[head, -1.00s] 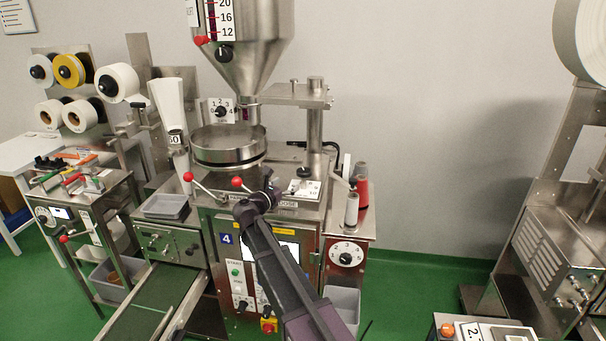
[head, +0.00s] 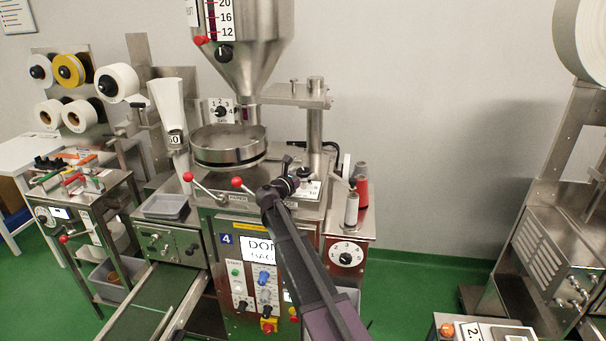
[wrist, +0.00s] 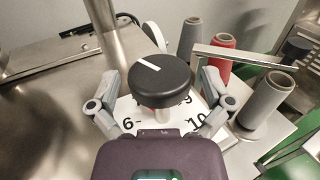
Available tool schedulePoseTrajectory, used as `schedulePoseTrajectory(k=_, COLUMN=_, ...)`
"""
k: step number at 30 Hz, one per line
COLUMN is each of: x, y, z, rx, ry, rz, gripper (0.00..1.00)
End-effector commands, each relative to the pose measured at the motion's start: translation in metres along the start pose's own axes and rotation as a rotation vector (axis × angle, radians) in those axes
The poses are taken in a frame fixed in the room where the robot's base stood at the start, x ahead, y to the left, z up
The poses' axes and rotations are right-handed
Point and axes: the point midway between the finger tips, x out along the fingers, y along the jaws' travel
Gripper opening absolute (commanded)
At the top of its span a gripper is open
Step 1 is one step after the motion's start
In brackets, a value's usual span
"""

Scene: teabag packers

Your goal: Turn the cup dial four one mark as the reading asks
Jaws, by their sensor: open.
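The cup dial is a black round knob (wrist: 163,78) with a white pointer line, on a white scale plate (wrist: 128,122) on the steel top of machine 4. Its pointer aims to the upper left in the wrist view; 6, 10 and a partly hidden 9 show on the near side of the scale. My gripper (wrist: 158,88) is open, with one finger on each side of the knob and gaps between. In the head view the knob (head: 306,172) is just right of my gripper (head: 289,176). The far numbers are hidden behind the knob.
A steel post (wrist: 100,30) rises left of the dial. Grey (wrist: 265,98) and red (wrist: 222,58) spools stand to the right beside a metal bar. A round pan (head: 228,150) and red-knobbed levers (head: 237,182) are to the left. My arm partly covers the screen (head: 258,248).

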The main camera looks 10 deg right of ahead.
Motion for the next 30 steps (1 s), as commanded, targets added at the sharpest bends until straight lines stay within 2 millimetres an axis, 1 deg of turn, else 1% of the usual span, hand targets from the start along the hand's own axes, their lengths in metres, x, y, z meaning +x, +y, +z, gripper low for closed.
schedulePoseTrajectory(k=2, x=-0.0002, y=0.0000, z=0.0000, rx=0.000, ry=0.000, rz=0.000, gripper=1.00)
schedulePoseTrajectory(k=3, x=-0.0003, y=0.0000, z=0.0000, rx=0.000, ry=0.000, rz=0.000, gripper=0.94)
schedulePoseTrajectory(k=5, x=-0.0003, y=0.0000, z=0.0000, rx=0.000, ry=0.000, rz=0.000, gripper=0.76)
schedulePoseTrajectory(k=6, x=-0.0003, y=0.0000, z=0.0000, rx=0.000, ry=0.000, rz=0.000, gripper=0.64)
schedulePoseTrajectory(k=8, x=-0.0004, y=0.0000, z=0.0000, rx=0.000, ry=0.000, rz=0.000, gripper=0.47)
schedulePoseTrajectory(k=9, x=-0.0003, y=0.0000, z=0.0000, rx=0.000, ry=0.000, rz=0.000, gripper=0.35)
schedulePoseTrajectory(k=10, x=-0.0003, y=0.0000, z=0.0000, rx=0.000, ry=0.000, rz=0.000, gripper=0.27)
schedulePoseTrajectory(k=20, x=-0.0004, y=-0.0011, z=0.0000, rx=0.000, ry=0.000, rz=0.013, gripper=0.27)
schedulePoseTrajectory(k=26, x=-0.0008, y=-0.0025, z=0.0001, rx=0.000, ry=0.000, rz=0.065, gripper=0.27)
schedulePoseTrajectory(k=30, x=-0.0012, y=-0.0034, z=0.0000, rx=0.000, ry=0.000, rz=0.129, gripper=0.27)
